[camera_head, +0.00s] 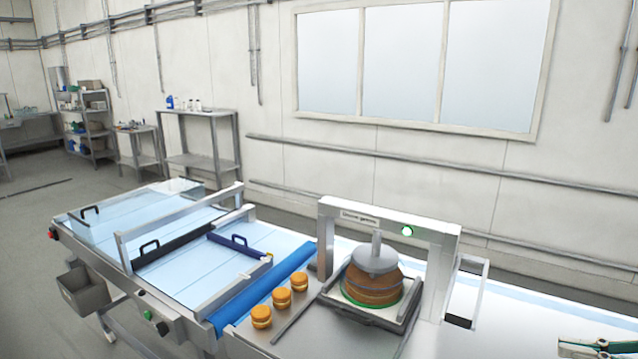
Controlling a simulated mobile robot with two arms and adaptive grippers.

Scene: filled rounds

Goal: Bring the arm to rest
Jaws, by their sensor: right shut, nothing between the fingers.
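My right gripper (568,346) shows at the bottom right corner, cut off by the frame edge. Its dark fingers are shut with nothing between them. It is over the right end of the white worktop, apart from the press and the filled rounds. My left gripper is not in view. A stack of brown rounds (372,286) sits under the grey plate of the press (376,259), inside a green ring on a square tray.
The press frame (449,238) has a lit green lamp and a side handle (480,292). Several small orange-topped pieces (281,298) stand left of it, beside a blue strip (262,290). A conveyor with metal guards (190,215) lies further left. Worktop between press and gripper is clear.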

